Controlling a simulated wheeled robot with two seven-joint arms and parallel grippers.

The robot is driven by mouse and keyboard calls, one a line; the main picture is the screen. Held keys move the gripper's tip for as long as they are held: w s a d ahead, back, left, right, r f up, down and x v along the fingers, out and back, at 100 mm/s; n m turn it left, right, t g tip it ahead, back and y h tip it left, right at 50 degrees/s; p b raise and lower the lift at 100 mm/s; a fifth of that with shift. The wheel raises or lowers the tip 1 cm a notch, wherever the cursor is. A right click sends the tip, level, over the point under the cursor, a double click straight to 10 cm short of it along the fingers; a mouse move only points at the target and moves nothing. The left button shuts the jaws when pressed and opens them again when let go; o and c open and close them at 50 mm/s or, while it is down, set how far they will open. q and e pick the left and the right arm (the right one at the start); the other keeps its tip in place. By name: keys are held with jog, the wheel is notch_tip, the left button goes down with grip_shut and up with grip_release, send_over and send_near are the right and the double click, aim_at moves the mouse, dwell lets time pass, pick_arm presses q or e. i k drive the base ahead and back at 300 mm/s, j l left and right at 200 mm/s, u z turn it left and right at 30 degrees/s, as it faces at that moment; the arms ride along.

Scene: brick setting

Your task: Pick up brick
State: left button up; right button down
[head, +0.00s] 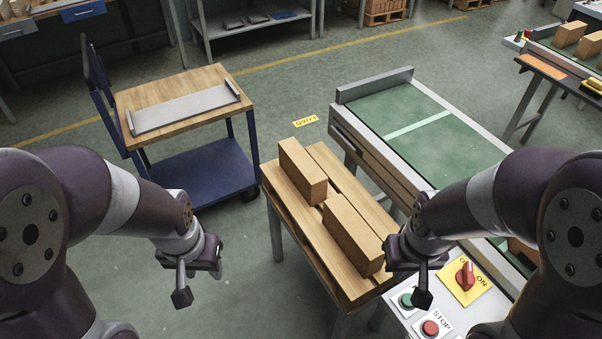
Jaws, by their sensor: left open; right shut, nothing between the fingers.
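Two tan bricks lie on a small wooden table (328,157) in the middle of the head view. The far brick (302,170) is near the table's left edge. The near brick (352,233) lies closer to me, toward the right. My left gripper (190,285) is open and empty, left of the table and apart from both bricks. My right gripper (415,282) is shut and empty, right of the near brick in the picture, over the control panel area. Whether it touches anything is hard to tell.
A conveyor (440,140) with a green belt runs behind the table to the right. A control panel (400,320) with a stop button (431,328) and red switch (465,277) sits at lower right. A blue cart (190,165) stands at left. Floor between cart and table is clear.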

aim_at(309, 178)
jog(key=z, duration=0.95)
jog(key=i+j+z, duration=0.15)
jog(key=j+z, duration=0.15)
jog(key=j, duration=0.15)
jog(key=i+j+z, duration=0.15)
jog(key=j+z, duration=0.15)
jog(key=j, duration=0.25)
jog(key=j+z, duration=0.3)
jog(key=j, duration=0.2)
jog(key=i, duration=0.05)
